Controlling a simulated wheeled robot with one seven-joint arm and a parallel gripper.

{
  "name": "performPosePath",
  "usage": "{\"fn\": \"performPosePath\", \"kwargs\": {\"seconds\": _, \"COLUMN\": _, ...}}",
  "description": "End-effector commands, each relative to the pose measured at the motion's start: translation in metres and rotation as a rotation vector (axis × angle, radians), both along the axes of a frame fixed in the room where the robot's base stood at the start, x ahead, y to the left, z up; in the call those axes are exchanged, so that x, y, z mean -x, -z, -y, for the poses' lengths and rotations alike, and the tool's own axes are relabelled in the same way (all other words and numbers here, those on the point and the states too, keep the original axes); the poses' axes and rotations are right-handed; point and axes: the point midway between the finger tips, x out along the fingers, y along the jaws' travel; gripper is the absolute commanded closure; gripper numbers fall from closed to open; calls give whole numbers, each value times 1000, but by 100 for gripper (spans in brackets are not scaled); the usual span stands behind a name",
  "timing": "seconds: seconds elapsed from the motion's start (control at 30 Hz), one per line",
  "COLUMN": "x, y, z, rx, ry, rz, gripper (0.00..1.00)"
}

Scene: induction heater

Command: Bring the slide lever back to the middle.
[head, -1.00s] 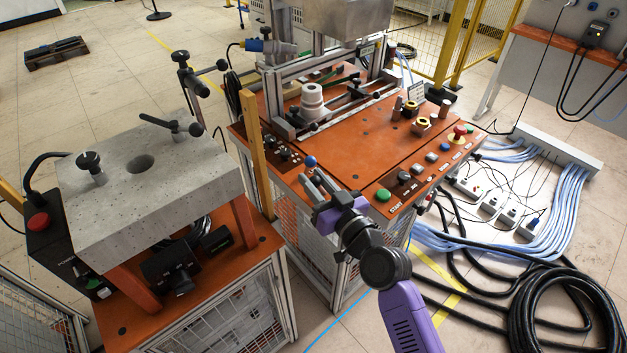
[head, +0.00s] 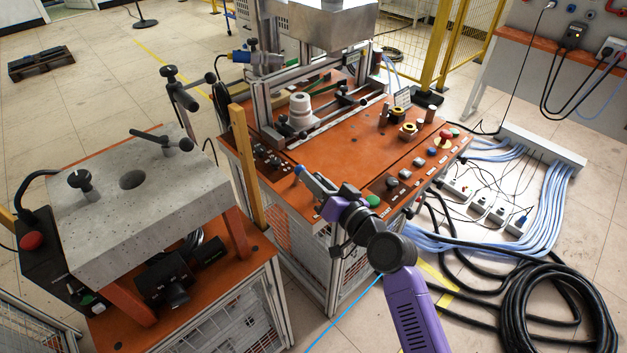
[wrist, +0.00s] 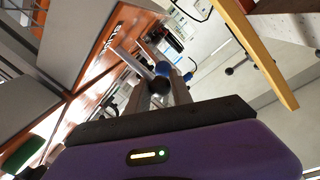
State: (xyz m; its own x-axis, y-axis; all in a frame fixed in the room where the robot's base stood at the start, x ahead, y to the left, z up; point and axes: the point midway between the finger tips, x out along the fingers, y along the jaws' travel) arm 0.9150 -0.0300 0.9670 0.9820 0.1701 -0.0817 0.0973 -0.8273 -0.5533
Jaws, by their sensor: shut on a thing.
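The slide lever shows as a small blue knob (head: 298,169) at the front edge of the orange machine table in the head view. In the wrist view the blue knob (wrist: 162,69) sits between the finger ends, with a dark round end nearer the camera. My gripper (head: 308,180) reaches the lever from the front right, and its fingers are closed on it. In the wrist view my gripper (wrist: 158,72) has one finger on each side of the knob. The lever's shaft and slot are mostly hidden by the fingers, so its exact position along the slide cannot be told.
The orange table (head: 340,155) carries a white stepped cylinder (head: 300,112), a green button (head: 373,201) and a red emergency button (head: 445,135). A yellow-brown post (head: 246,170) stands left of the lever. A grey block stand (head: 130,220) is farther left. Black hoses (head: 565,300) lie on the floor at right.

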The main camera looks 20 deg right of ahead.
Motion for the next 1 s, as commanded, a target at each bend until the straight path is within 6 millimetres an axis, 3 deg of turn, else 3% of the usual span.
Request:
{"fn": "performPosePath", "kwargs": {"seconds": 0.33, "x": 0, "y": 0, "z": 2, "rx": -2, "ry": 2, "rz": -1, "gripper": 100}}
{"fn": "performPosePath", "kwargs": {"seconds": 0.37, "x": 0, "y": 0, "z": 2, "rx": -2, "ry": 2, "rz": -1, "gripper": 68}}
{"fn": "performPosePath", "kwargs": {"seconds": 0.43, "x": 0, "y": 0, "z": 1, "rx": -2, "ry": 2, "rz": -1, "gripper": 54}}
{"fn": "performPosePath", "kwargs": {"seconds": 0.77, "x": 1, "y": 0, "z": 1, "rx": -2, "ry": 1, "rz": -1, "gripper": 52}}
{"fn": "performPosePath", "kwargs": {"seconds": 1.0, "x": 29, "y": 0, "z": 6, "rx": -1, "ry": 2, "rz": -1, "gripper": 52}}
